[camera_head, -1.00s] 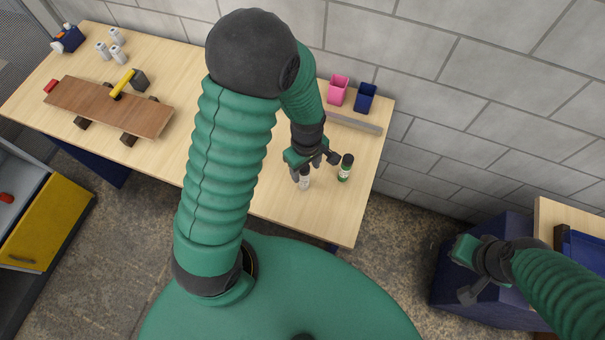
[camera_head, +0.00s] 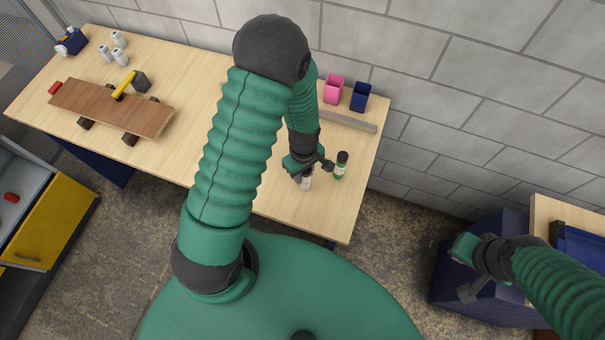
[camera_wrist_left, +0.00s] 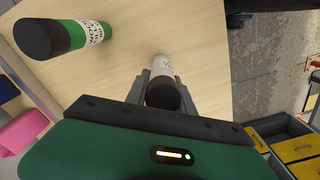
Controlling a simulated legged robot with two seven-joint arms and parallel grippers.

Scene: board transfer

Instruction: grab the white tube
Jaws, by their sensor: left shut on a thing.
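The white tube (camera_head: 306,183) stands on the wooden table near its front right edge, partly hidden by my left gripper in the head view. In the left wrist view the white tube (camera_wrist_left: 162,68) with its dark cap sits between the two fingers. My left gripper (camera_head: 304,174) is shut on the white tube; it also shows in the left wrist view (camera_wrist_left: 163,92). My right gripper (camera_head: 462,272) is away from the table at the right, over a dark blue box; its fingers look spread apart.
A green tube (camera_head: 341,166) with a black cap stands just right of the white tube. A skateboard deck (camera_head: 112,108) and several white cans (camera_head: 118,39) are at the left.

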